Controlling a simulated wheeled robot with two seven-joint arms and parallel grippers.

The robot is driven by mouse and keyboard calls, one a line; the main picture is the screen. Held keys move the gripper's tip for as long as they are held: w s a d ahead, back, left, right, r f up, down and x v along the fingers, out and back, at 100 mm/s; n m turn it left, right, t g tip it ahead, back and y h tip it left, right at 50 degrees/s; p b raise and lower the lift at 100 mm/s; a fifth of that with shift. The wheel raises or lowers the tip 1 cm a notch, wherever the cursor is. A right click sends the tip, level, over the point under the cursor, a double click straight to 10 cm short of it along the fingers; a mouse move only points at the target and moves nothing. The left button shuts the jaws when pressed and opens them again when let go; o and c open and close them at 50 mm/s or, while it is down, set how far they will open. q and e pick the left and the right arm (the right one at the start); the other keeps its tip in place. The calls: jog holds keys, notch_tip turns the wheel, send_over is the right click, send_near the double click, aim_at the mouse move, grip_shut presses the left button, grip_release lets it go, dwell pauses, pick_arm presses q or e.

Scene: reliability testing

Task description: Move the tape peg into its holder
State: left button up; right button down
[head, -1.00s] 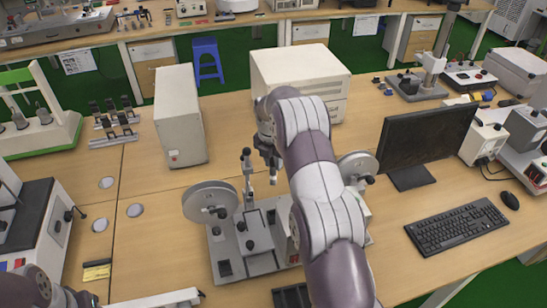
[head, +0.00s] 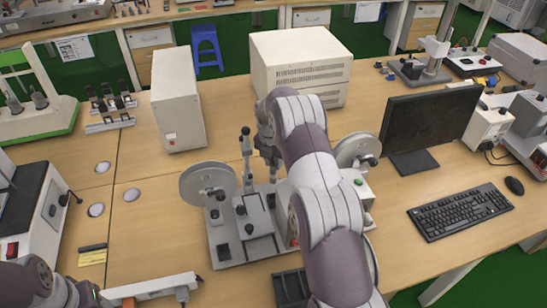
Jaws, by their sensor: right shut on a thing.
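The testing machine (head: 222,246) stands on the bench in the middle of the head view, with a grey disc (head: 207,185) on its left and another disc (head: 358,149) on its right. An upright post (head: 246,150) rises at its back. My right gripper (head: 270,166) is just right of this post, low over the back of the machine. It is shut on what seems to be the tape peg, mostly hidden by the fingers and arm. I cannot tell which part is the peg's holder, or whether the peg touches it. My left arm shows at the bottom left; its fingertips are not clear.
A white box (head: 178,100) and a larger vented cabinet (head: 302,70) stand behind the machine. A monitor (head: 430,122) and keyboard (head: 460,213) are to the right. A white bar (head: 150,287) lies at the front left. Bench left of the machine is mostly clear.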

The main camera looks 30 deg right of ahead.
aim_at(273, 174)
jog(key=shift+f+b, duration=1.8)
jog(key=shift+f, duration=1.6)
jog(key=shift+r, duration=0.1)
